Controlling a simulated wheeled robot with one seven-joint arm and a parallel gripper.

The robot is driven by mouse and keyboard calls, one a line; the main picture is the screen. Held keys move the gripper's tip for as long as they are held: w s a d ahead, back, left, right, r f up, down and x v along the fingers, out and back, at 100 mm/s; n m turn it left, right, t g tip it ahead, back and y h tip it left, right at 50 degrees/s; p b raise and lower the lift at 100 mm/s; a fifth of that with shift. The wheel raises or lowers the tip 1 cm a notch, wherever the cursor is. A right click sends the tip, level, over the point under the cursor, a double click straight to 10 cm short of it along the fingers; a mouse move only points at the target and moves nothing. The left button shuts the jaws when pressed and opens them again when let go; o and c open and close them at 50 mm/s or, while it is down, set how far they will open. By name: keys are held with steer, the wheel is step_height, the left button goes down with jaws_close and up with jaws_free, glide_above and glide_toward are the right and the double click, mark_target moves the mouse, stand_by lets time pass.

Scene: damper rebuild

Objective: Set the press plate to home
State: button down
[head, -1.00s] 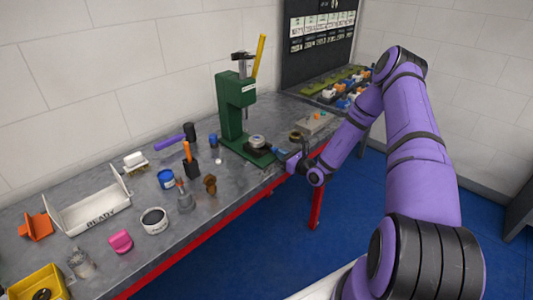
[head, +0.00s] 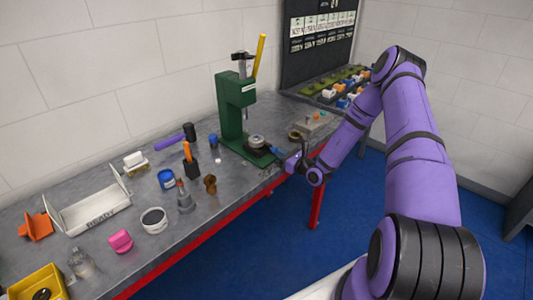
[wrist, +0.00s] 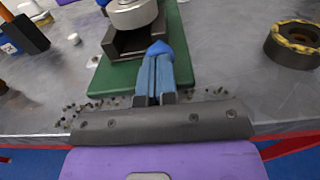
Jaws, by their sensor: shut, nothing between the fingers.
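The green press (head: 236,105) stands upright on the bench against the wall. Its dark press plate (wrist: 124,43) lies on the green base (wrist: 105,77), with a silver round part (wrist: 132,14) on top of it. In the head view the plate (head: 260,152) is small and partly covered by the round part. My gripper (wrist: 157,50) has its blue fingers closed together, empty, with the tips at the plate's near right edge. Whether they touch the plate I cannot tell. In the head view my gripper (head: 279,152) is at the front right of the press base.
A dark ring with a yellowish top (wrist: 293,43) stands right of the press. Several tools and cups, including a blue can (head: 166,179), stand left of it. A white tray (head: 90,214) is farther left. The bench's red front edge (head: 190,247) is near my gripper.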

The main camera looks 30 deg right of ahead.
steer(key=shift+s, duration=0.1)
steer(key=shift+s+d, duration=0.25)
steer(key=shift+s, duration=0.4)
steer(key=v, duration=0.9)
steer(key=shift+s, duration=0.2)
stand_by(0.7)
steer(key=shift+r, duration=0.1)
